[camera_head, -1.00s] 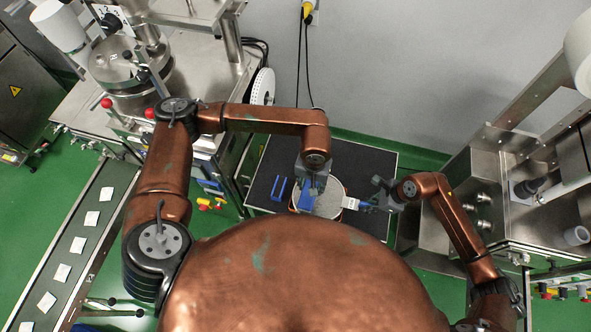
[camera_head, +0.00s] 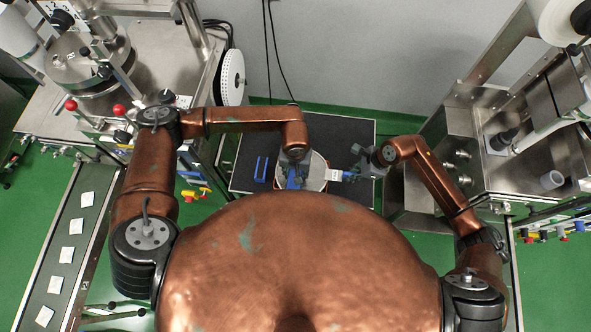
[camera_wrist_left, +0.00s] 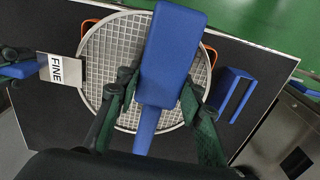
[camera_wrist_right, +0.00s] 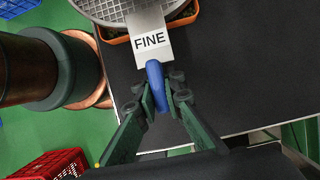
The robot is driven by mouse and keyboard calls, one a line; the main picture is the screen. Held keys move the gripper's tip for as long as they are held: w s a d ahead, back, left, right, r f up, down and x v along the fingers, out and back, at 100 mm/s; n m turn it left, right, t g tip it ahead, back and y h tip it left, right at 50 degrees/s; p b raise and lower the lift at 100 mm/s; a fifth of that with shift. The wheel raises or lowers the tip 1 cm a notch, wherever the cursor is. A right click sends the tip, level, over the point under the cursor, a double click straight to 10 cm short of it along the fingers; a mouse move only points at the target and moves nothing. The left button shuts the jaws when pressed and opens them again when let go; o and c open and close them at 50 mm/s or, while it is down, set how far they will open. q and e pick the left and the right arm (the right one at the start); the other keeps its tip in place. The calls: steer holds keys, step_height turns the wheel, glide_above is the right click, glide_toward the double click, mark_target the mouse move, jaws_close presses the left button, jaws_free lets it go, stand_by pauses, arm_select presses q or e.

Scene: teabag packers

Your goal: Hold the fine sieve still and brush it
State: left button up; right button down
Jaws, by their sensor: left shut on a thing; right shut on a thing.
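The round fine sieve (camera_wrist_left: 105,60) has a metal mesh and a white tab marked FINE (camera_wrist_right: 150,42). It lies over an orange-handled container (camera_wrist_right: 185,20), and it also shows in the head view (camera_head: 317,174). My right gripper (camera_wrist_right: 162,90) is shut on the sieve's blue handle (camera_wrist_right: 157,85) at the sieve's right side in the head view. My left gripper (camera_wrist_left: 155,90) is shut on a blue brush (camera_wrist_left: 172,50), which is over the mesh. Whether the bristles touch the mesh is hidden.
A blue U-shaped holder (camera_wrist_left: 234,92) stands beside the sieve on the black tabletop (camera_head: 345,135). Steel machines stand to the left (camera_head: 150,60) and right (camera_head: 450,130). A red crate (camera_wrist_right: 55,165) is on the green floor. Black table space is bare behind the sieve.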

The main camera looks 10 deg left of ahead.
arm_select(q)
steer(key=shift+w+f, duration=0.5)
steer(key=shift+w, duration=0.1)
steer(key=shift+w+a, duration=0.15)
steer(key=shift+w, duration=4.95)
steer(key=shift+s+r, duration=0.2)
steer(key=shift+s, duration=5.65)
steer(key=shift+w+a, duration=0.3)
steer(key=shift+w, duration=0.6)
steer(key=shift+w+f, duration=0.25)
steer(key=shift+w, duration=0.55)
steer(key=shift+w+a+r, duration=0.1)
steer(key=shift+w, duration=2.05)
steer(key=shift+w+a, duration=0.1)
steer(key=shift+w, duration=2)
steer(key=shift+s+d, duration=0.2)
steer(key=shift+s, duration=5.55)
steer(key=shift+s+r, duration=0.1)
steer(key=shift+r, duration=3.85)
arm_select(e)
steer(key=c, duration=2)
jaws_free()
